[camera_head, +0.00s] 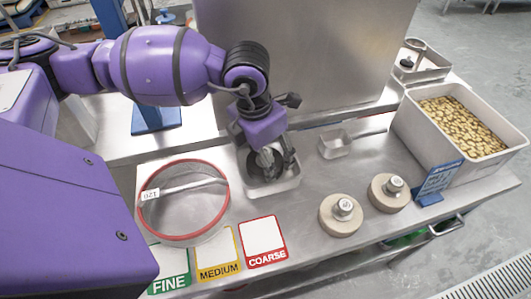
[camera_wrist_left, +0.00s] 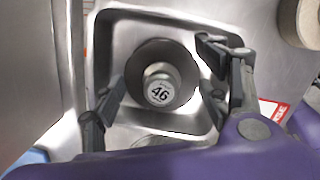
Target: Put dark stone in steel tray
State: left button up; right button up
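The dark stone (camera_wrist_left: 140,62) is a dark round disc with a metal knob marked 46. In the left wrist view it lies within the walls of the steel tray (camera_wrist_left: 103,25). In the head view the tray (camera_head: 289,184) stands at the middle of the bench, and my gripper partly hides the stone. My left gripper (camera_head: 268,160) points down over the tray. In the left wrist view its fingers (camera_wrist_left: 160,78) are spread on both sides of the stone, clear of the knob. My right gripper is not in view.
Two pale stones (camera_head: 341,221) (camera_head: 386,199) with metal knobs stand to the right. A red-rimmed sieve (camera_head: 168,164) stands to the left. FINE, MEDIUM and COARSE cards (camera_head: 264,239) lie in front. A scoop (camera_head: 335,146) and a bin of beans (camera_head: 412,125) are further right.

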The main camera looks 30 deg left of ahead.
aim_at(259, 164)
pick_arm(q)
jog(key=shift+o, duration=0.8)
jog(key=shift+r, duration=0.4)
notch_tip(259, 164, up, 11)
jog(key=s, duration=0.1)
jog(key=shift+s+a+r+p, duration=0.2)
jog(key=shift+s+a+p, duration=0.1)
jog(key=shift+s+p, duration=0.15)
jog(key=shift+w, duration=0.1)
